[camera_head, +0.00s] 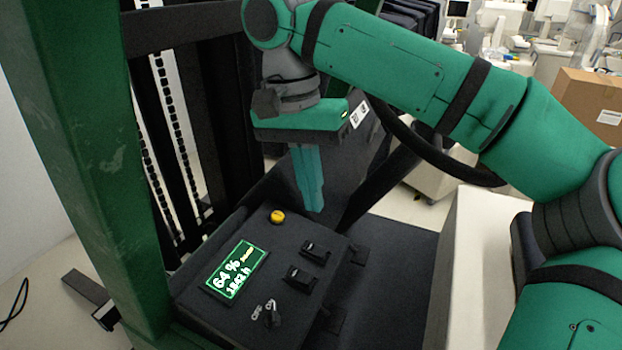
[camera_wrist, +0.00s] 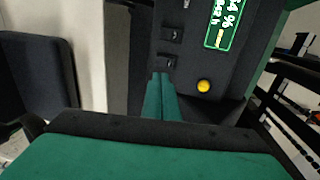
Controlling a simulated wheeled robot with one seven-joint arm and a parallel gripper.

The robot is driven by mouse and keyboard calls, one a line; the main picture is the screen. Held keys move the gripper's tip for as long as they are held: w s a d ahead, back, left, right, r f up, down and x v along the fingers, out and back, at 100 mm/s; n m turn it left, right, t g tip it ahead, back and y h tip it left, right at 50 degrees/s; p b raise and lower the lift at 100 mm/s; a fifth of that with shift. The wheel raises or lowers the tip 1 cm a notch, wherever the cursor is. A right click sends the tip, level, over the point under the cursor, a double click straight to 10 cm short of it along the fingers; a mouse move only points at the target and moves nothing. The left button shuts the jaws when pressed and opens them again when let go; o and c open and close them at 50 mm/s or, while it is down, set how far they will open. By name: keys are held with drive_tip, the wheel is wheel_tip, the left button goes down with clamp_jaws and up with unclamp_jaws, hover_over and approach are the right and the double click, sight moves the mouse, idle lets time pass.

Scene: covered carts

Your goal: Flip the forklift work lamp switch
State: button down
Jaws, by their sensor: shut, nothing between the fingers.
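The forklift's dark control panel (camera_head: 240,239) carries two black rocker switches. The far rocker switch (camera_head: 316,252) and the near rocker switch (camera_head: 298,277) sit right of the display; I cannot read which is the work lamp's. In the wrist view the two rockers are the upper one (camera_wrist: 171,34) and the lower one (camera_wrist: 166,62). My gripper (camera_head: 315,207) is shut and empty, pointing down above the panel's far edge. In the wrist view its fingertips (camera_wrist: 161,76) appear just below the lower rocker; whether they touch it I cannot tell.
A lit display (camera_head: 236,270) reads 64 % and a key switch (camera_head: 270,314) sits near it. A yellow button (camera_head: 277,216) stands left of my fingers and shows in the wrist view (camera_wrist: 203,86).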

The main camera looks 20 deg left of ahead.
sight(321, 250)
drive_tip(key=f, duration=0.5)
drive_tip(key=d+f, duration=0.1)
drive_tip(key=f, duration=0.2)
drive_tip(key=shift+s+d, duration=0.1)
drive_tip(key=shift+s, duration=0.15)
drive_tip(key=shift+d+f, duration=0.1)
drive_tip(key=shift+f, duration=0.5)
drive_tip(key=shift+w, duration=0.1)
